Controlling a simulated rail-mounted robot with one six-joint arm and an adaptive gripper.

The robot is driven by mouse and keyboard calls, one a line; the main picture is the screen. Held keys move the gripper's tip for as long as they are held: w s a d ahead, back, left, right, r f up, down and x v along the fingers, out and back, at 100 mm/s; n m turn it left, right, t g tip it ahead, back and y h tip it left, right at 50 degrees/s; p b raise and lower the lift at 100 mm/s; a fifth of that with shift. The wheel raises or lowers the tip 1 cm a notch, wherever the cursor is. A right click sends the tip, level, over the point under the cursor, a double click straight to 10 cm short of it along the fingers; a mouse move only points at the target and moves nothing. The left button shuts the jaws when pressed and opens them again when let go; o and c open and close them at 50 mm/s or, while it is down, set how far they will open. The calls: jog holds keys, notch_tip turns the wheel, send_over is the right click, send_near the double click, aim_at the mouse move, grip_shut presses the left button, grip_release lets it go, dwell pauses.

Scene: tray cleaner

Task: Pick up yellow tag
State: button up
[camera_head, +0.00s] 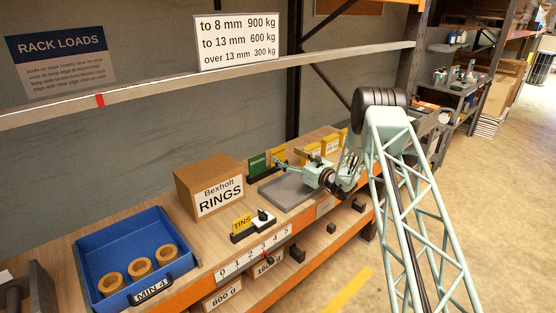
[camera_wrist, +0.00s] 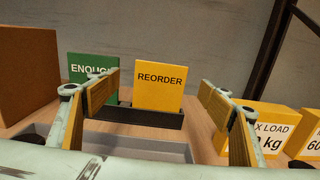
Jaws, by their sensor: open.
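A yellow tag reading REORDER (camera_wrist: 159,90) stands upright in a dark slotted holder (camera_wrist: 128,114), to the right of a green tag reading ENOUGH (camera_wrist: 88,66). In the head view the green tag (camera_head: 258,163) shows, and the yellow tag (camera_head: 279,154) is partly hidden behind my gripper. My gripper (camera_head: 283,160) is open and empty, reaching toward the holder above a grey tray. In the wrist view its two pale fingers with wooden-looking pads stand to either side of the yellow tag, in front of it. I see no contact.
A Bexholt RINGS box (camera_head: 211,187) stands left of the holder. The grey tray (camera_head: 287,190) lies below my gripper. Yellow load-label blocks (camera_wrist: 268,128) stand to the right. A TINS block (camera_head: 242,223) and a blue bin (camera_head: 118,244) with rings are further left. The shelf rail (camera_head: 155,90) runs above.

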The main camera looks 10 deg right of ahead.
aim_at(279, 151)
jog(key=shift+b+x, duration=0.45)
jog(key=shift+x, duration=2.1)
jog(key=shift+f, duration=0.1)
jog(key=c, duration=0.9)
